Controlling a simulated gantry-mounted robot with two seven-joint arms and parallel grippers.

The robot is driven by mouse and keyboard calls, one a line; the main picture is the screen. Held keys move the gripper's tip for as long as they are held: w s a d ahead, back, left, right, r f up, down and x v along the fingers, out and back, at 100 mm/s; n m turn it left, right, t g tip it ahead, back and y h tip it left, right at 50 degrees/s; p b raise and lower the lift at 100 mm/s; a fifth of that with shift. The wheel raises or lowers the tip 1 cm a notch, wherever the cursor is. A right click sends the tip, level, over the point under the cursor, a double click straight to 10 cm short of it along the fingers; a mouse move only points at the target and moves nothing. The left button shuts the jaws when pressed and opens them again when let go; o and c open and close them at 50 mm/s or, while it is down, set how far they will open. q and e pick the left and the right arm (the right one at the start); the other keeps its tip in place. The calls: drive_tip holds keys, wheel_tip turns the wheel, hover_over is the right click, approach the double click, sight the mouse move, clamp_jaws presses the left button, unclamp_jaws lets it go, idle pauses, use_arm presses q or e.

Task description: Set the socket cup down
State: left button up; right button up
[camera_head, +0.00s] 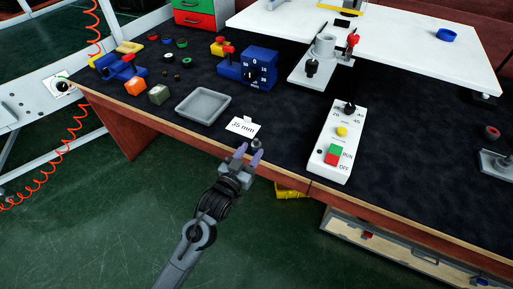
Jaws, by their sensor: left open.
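A small dark grey cup-like piece (256,143), which looks like the socket cup, is on the dark bench mat near the front edge. It is just right of the white "35 mm" card (241,126). My left gripper (250,152) reaches in from below with its two purple fingertips apart. The fingertips are at the near side of the cup; whether they touch it is too small to tell. My right gripper is not in view.
An empty grey tray (203,106) lies left of the card. A white control box (339,141) with RUN and OFF buttons stands to the right. A blue dial unit (262,68) and a grey fixture (322,62) stand behind. Small rings and blocks lie at the left.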

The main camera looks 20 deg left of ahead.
sight(255, 143)
use_arm(q)
drive_tip(key=shift+w+a+f+b, duration=0.1)
drive_tip(key=shift+w+a+b, duration=0.05)
drive_tip(key=shift+w+b, duration=0.3)
drive_tip(key=w+b, duration=0.2)
drive_tip(key=w, duration=0.2)
drive_tip(key=shift+w, duration=0.2)
drive_tip(key=shift+s, duration=0.1)
clamp_jaws()
